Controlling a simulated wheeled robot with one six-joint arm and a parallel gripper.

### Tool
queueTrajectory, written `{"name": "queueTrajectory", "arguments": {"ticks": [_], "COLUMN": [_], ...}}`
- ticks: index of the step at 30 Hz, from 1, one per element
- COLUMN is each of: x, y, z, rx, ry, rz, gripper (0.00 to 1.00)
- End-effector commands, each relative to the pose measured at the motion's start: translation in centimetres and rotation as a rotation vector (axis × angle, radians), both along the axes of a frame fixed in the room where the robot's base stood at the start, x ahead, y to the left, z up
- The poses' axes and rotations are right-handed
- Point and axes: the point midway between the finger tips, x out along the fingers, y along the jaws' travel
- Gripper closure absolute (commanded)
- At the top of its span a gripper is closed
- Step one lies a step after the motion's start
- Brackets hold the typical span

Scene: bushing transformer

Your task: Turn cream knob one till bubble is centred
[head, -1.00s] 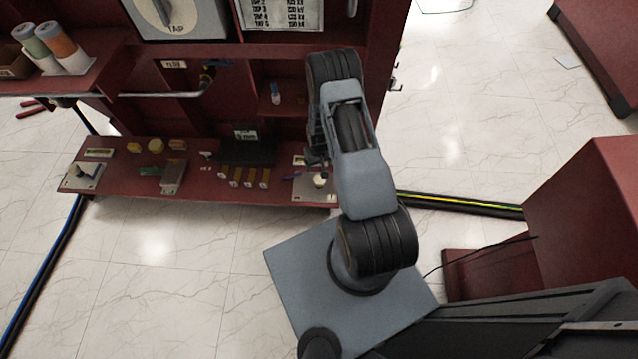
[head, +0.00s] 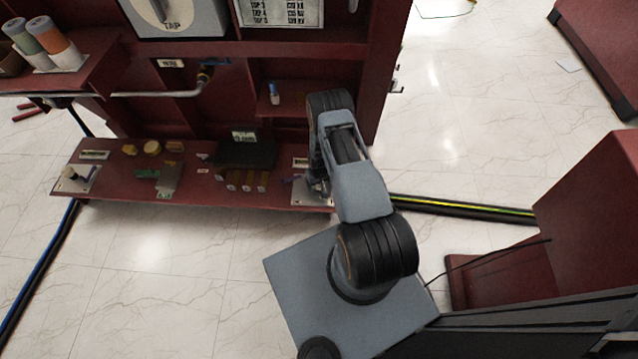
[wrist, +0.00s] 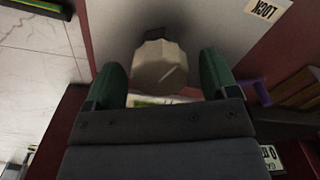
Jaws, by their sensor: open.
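A faceted cream knob (wrist: 160,68) stands on a grey plate (wrist: 205,25) in the wrist view. My gripper (wrist: 163,78) is open, with one green fingertip on each side of the knob and a visible gap at both sides. A small yellow-green strip (wrist: 150,101), possibly the bubble vial, shows between the knob and my gripper's body, mostly hidden. I cannot make out a bubble. In the head view the plate (head: 304,198) lies at the bench's right end, and my arm hides its knob. Another cream knob (head: 69,172) stands on the left plate.
A purple part (wrist: 253,86) and a tan block (wrist: 295,92) lie right of the fingers in the wrist view. A label (wrist: 267,8) is on the plate. The red bench (head: 130,190) holds a black block (head: 245,154) and several small parts.

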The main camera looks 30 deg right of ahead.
Motion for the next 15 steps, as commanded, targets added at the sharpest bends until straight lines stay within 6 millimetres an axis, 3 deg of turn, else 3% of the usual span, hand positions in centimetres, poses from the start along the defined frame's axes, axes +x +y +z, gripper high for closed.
{"name": "queueTrajectory", "arguments": {"ticks": [8,15], "x": [-0.01,-0.02], "y": [0.0,0.0], "z": [-0.07,-0.06], "rx": [0.0,0.0], "ry": [0.0,0.0], "rz": [0.0,0.0], "gripper": [0.2,0.43]}}
